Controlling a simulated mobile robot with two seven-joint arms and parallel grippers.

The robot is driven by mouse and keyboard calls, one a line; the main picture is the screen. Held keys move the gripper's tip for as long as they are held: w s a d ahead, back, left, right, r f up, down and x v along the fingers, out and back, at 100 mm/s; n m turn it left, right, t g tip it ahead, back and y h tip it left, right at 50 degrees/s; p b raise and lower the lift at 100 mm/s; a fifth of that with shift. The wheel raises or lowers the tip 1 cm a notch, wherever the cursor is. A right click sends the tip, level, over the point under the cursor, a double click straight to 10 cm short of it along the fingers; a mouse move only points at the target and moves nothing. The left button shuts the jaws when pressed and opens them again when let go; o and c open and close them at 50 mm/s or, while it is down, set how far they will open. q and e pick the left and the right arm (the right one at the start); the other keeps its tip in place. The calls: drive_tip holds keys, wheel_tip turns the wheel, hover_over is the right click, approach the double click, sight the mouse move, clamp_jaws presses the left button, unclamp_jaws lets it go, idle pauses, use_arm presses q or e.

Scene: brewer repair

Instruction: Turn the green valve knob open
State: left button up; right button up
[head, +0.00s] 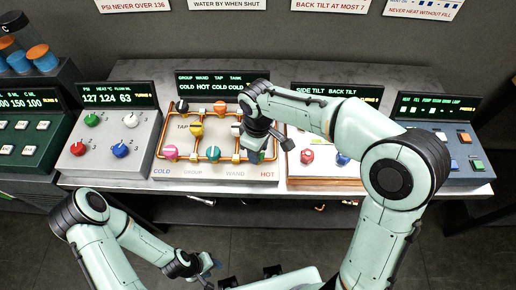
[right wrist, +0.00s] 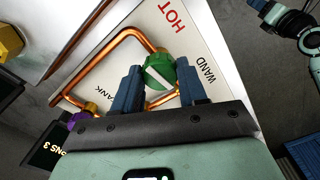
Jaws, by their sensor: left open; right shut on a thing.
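The green valve knob (right wrist: 160,72) sits on the pale valve panel (right wrist: 205,50) beside copper pipes. A white bar runs diagonally across its face in the right wrist view. My right gripper (right wrist: 165,80) has its two dark blue fingers around the knob, one on each side, shut on it. My left gripper (head: 250,275) is open and empty at the bottom of the head view, in front of and below the bench.
The valve panel also has teal (head: 212,153), pink (head: 170,152), yellow (head: 196,130) and orange (head: 219,108) knobs. A display (head: 215,83) behind it reads COLD HOT COLD COLD. A knob panel (head: 110,145) stands left and a tilt panel (head: 325,150) right.

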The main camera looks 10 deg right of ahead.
drive_tip(key=shift+m, duration=0.6)
drive_tip(key=o, duration=1.1)
drive_tip(key=shift+c, duration=0.2)
drive_tip(key=shift+r, duration=0.15)
use_arm(q)
drive_tip(key=w+r+p, duration=0.2)
drive_tip(key=shift+w+r, duration=0.2)
drive_tip(key=shift+r, duration=0.1)
use_arm(e)
wheel_tip(320, 180, up, 13)
use_arm(q)
drive_tip(key=shift+s, duration=0.1)
